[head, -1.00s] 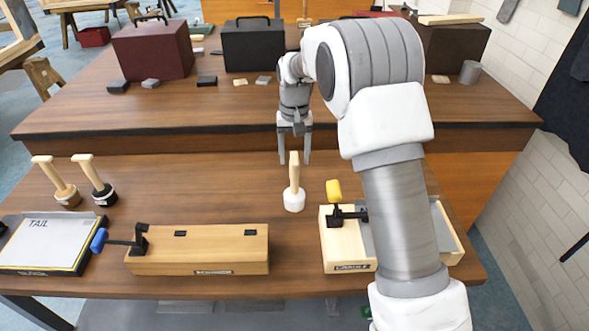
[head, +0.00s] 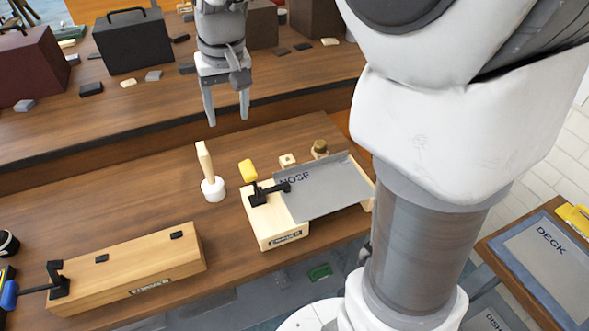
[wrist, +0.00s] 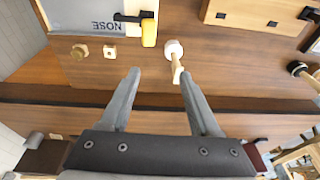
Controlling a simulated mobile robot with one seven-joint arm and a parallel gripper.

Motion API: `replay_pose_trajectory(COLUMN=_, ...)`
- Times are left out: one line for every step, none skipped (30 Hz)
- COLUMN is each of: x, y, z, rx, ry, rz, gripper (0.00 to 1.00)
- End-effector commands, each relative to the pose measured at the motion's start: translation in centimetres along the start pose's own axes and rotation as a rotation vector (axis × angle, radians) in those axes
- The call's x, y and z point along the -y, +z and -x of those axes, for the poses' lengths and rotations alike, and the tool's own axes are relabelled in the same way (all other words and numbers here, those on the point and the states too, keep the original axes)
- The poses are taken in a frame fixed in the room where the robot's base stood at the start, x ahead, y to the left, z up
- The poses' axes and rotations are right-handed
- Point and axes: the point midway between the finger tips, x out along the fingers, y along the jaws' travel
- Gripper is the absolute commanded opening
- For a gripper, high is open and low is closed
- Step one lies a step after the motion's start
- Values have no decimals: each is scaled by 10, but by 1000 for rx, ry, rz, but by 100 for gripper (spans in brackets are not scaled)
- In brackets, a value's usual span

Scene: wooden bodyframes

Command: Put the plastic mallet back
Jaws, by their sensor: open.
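The plastic mallet, with a white head and pale wooden handle (head: 206,165), stands head down on the near wooden worktop, handle up and tilted slightly. In the wrist view its white head (wrist: 173,49) lies just beyond my fingers, with the handle pointing toward the right finger. My gripper (head: 228,121) is open and empty, fingers pointing down, above the worktop and beyond the mallet in the head view. The wrist view shows both fingers spread (wrist: 160,72) with nothing between them. They appear apart from the mallet.
Right of the mallet is a wooden fixture with a yellow-handled clamp (head: 248,172) and a grey NOSE plate (head: 325,190). A long wooden block (head: 130,265) with a blue-handled clamp lies front left. Another mallet (head: 8,243) shows at the left edge. Cases (head: 133,42) stand on the raised back shelf.

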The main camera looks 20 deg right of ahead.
Motion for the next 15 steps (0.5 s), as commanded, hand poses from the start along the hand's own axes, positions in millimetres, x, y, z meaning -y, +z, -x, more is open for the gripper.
replay_pose_trajectory(x=-6, y=15, z=13, rx=-25, ry=-1, rz=-2, gripper=63)
replay_pose_trajectory(x=-9, y=23, z=19, rx=-38, ry=-1, rz=-2, gripper=63)
replay_pose_trajectory(x=-12, y=34, z=26, rx=-54, ry=-1, rz=-1, gripper=63)
replay_pose_trajectory(x=-15, y=42, z=31, rx=-66, ry=-1, rz=0, gripper=63)
replay_pose_trajectory(x=-18, y=51, z=35, rx=-77, ry=0, rz=1, gripper=63)
replay_pose_trajectory(x=-21, y=62, z=41, rx=-93, ry=0, rz=1, gripper=63)
replay_pose_trajectory(x=-23, y=70, z=44, rx=-106, ry=1, rz=2, gripper=63)
replay_pose_trajectory(x=-25, y=79, z=48, rx=-119, ry=2, rz=2, gripper=63)
replay_pose_trajectory(x=-28, y=91, z=52, rx=-135, ry=4, rz=4, gripper=63)
replay_pose_trajectory(x=-30, y=100, z=54, rx=-147, ry=6, rz=5, gripper=63)
replay_pose_trajectory(x=-33, y=109, z=56, rx=-158, ry=8, rz=5, gripper=63)
replay_pose_trajectory(x=-35, y=120, z=58, rx=-175, ry=10, rz=5, gripper=63)
replay_pose_trajectory(x=-37, y=129, z=59, rx=-187, ry=12, rz=5, gripper=63)
replay_pose_trajectory(x=-39, y=137, z=59, rx=-199, ry=14, rz=6, gripper=63)
replay_pose_trajectory(x=-41, y=148, z=59, rx=-213, ry=17, rz=7, gripper=63)
